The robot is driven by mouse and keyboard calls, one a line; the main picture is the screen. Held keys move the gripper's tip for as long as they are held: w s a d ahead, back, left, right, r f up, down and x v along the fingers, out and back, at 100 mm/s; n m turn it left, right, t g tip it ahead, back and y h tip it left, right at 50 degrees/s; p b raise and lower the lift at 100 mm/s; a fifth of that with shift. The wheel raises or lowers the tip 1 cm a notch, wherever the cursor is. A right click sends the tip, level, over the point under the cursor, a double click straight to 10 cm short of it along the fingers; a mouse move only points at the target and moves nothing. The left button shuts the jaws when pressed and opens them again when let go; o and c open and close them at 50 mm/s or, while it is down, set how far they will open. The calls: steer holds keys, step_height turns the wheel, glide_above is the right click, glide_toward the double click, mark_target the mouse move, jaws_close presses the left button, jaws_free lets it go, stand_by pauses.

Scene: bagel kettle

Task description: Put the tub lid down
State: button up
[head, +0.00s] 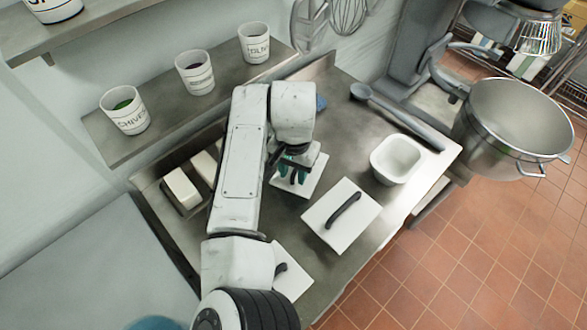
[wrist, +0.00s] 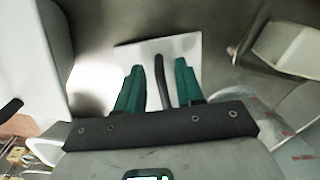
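A small white square lid (head: 314,181) with a dark handle appears to lie flat on the steel counter under my gripper. My gripper (head: 293,170) has green fingers and points down over it. In the wrist view the lid (wrist: 190,48) shows beyond the fingers. Its dark handle (wrist: 161,82) stands between them, with gaps visible on both sides. My gripper (wrist: 160,78) looks open around or just above the handle; the exact height is unclear. An open white tub (head: 397,160) stands on the counter to the right, with no lid on it.
A larger white lidded box (head: 325,222) with a dark handle stands in front, and another white lid (head: 293,262) is partly behind my arm. A dark ladle (head: 400,118) lies at the back right. White blocks (head: 181,189) sit left. A steel pot (head: 515,125) stands right.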

step_height(320, 180, up, 12)
steer(key=b, duration=0.2)
steer(key=shift+r, duration=0.15)
stand_by(1.5)
